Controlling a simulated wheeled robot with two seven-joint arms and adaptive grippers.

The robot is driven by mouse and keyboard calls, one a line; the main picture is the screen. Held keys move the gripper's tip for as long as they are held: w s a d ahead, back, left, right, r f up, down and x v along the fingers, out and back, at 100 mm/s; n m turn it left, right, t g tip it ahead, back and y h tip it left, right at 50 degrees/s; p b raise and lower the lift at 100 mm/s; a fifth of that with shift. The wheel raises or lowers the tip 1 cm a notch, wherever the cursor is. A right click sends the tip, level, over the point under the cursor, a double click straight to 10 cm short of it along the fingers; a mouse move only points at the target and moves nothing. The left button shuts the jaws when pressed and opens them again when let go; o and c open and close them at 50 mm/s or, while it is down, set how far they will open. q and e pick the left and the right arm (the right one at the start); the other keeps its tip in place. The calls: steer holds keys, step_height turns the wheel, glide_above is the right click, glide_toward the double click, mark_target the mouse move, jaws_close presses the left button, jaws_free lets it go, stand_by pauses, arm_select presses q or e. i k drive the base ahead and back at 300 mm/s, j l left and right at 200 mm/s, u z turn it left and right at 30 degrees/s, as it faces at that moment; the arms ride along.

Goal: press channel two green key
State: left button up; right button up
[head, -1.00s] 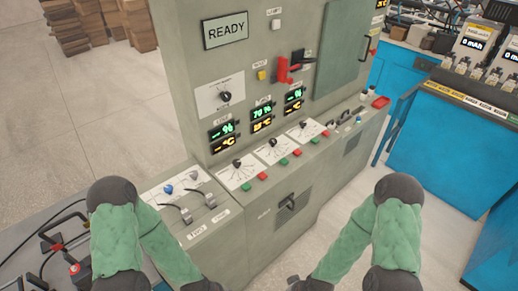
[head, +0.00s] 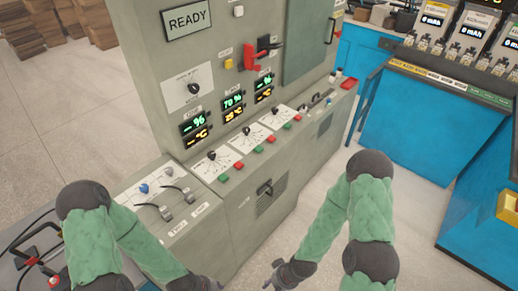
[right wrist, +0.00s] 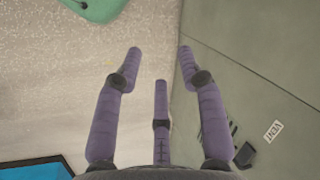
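The grey control cabinet has three dial plates in a row on its sloping desk, each with a green and a red key in front. The middle green key (head: 258,149) sits below the middle dial (head: 246,130); its red key (head: 271,139) is just right of it. The channel labels are too small to read. My right gripper (head: 285,275) is low in front of the cabinet, well apart from the keys. In the right wrist view its fingers (right wrist: 160,55) are spread and empty beside the cabinet's side. My left gripper (head: 203,284) is partly cut off at the bottom edge.
Other keys flank the middle pair: a left green key (head: 223,179) and a right green key (head: 287,125). Two levers (head: 168,203) stand on the desk's left. A black handle (head: 265,187) juts from the front. A blue bench (head: 420,125) is at right. Floor between is clear.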

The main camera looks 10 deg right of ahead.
mark_target(258, 149)
steer(key=u, duration=0.35)
steer(key=i+l+u, duration=0.15)
steer(key=l+u, duration=0.55)
steer(key=u, duration=0.15)
steer(key=i+l+u, duration=0.1)
steer(key=l+u, duration=0.35)
steer(key=l, duration=0.55)
steer(key=k+l+u, duration=0.15)
steer(key=l, duration=0.4)
steer(key=i, duration=0.05)
